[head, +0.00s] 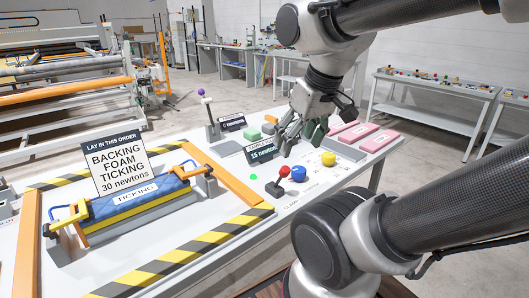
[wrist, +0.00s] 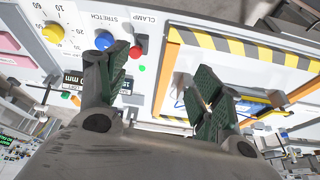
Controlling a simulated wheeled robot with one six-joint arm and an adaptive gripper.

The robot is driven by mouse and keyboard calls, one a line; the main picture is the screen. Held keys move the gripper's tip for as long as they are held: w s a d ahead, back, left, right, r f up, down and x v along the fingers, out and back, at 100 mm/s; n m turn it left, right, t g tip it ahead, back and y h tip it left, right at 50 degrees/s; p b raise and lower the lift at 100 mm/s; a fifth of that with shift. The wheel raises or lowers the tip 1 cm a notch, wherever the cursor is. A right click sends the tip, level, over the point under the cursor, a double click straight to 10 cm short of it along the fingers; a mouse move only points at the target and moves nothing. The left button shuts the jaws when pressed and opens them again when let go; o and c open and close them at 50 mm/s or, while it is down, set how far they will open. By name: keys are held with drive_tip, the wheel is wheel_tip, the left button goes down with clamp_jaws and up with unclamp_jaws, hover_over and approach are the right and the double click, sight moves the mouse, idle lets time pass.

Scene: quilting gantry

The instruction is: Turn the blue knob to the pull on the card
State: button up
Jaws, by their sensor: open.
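The blue knob (head: 299,174) stands on the white table between a red-topped lever (head: 284,171) and a yellow knob (head: 328,159). In the wrist view the blue knob (wrist: 104,41) sits by the label STRETCH, just beyond one finger. The card (head: 122,166) reads BACKING, FOAM, TICKING, 30 newtons. A small dark display (head: 262,153) reads 15 newtons. My gripper (head: 300,143) is open and empty, above the table behind the knobs and apart from the blue knob. In the wrist view my gripper (wrist: 160,85) shows its fingers spread wide.
A blue roll labelled TICKING (head: 136,193) lies inside an orange and striped frame (head: 225,232). A green light (head: 253,177) is left of the lever.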

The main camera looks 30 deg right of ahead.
idle(0.3)
drive_tip(key=n+g, duration=0.2)
drive_tip(key=g, duration=0.2)
hover_over(299, 169)
wheel_tip(299, 169, down, 14)
drive_tip(key=shift+r, duration=0.1)
wheel_tip(299, 169, down, 8)
drive_tip(key=shift+w+d, duration=0.1)
drive_tip(key=shift+c, duration=0.3)
drive_tip(key=c, duration=0.9)
